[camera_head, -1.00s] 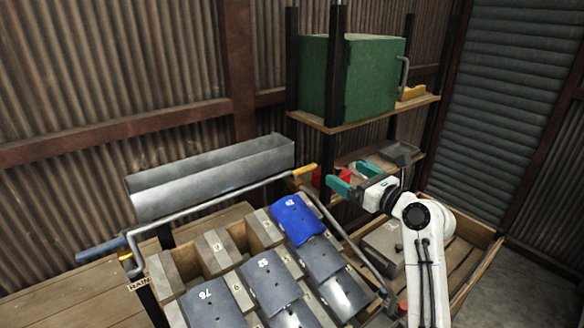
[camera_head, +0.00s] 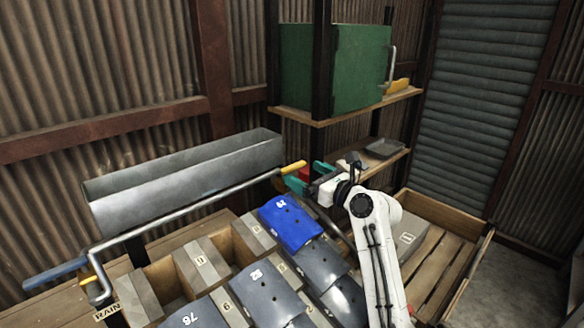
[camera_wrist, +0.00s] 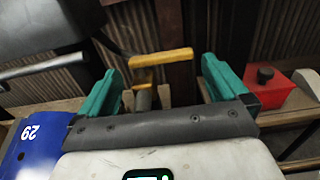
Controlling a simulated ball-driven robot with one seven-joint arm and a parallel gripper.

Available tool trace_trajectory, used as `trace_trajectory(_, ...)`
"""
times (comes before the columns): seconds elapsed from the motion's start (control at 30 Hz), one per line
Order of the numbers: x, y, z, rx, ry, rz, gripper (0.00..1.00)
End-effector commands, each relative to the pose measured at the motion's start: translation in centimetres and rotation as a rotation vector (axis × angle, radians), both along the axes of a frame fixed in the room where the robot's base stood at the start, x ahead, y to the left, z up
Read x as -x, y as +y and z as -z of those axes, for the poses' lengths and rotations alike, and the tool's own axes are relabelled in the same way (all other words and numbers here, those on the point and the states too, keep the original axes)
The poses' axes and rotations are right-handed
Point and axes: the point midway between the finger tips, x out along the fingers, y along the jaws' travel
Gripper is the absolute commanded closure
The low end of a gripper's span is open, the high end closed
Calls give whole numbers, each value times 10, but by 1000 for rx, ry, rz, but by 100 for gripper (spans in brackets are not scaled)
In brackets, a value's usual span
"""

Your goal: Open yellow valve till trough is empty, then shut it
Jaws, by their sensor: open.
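The yellow valve lever (camera_head: 293,167) sits at the right end of the pipe that runs in front of the grey metal trough (camera_head: 185,172). In the wrist view the yellow lever (camera_wrist: 162,58) lies across the gap between my teal fingers, just beyond the tips. Its grey stem comes down between them. My gripper (camera_head: 301,177) is open and empty, close beside the lever in the head view, and shows in the wrist view (camera_wrist: 162,75) with fingers wide apart. I cannot tell whether it touches the lever. The trough's bottom and contents are hidden.
A blue lever (camera_head: 55,273) is at the pipe's left end. Numbered grey plates and one blue plate (camera_head: 290,222) stand below the pipe. A red box (camera_wrist: 272,88) with a dark knob is right of my gripper. A green cabinet (camera_head: 360,68) stands on the shelf behind.

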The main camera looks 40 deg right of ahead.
Motion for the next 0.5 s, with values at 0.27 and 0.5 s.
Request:
trace_trajectory(0.27, -44, 1, 0, 1, 0, 1, 0)
trace_trajectory(0.5, -58, 1, 0, 1, 0, 2, 0)
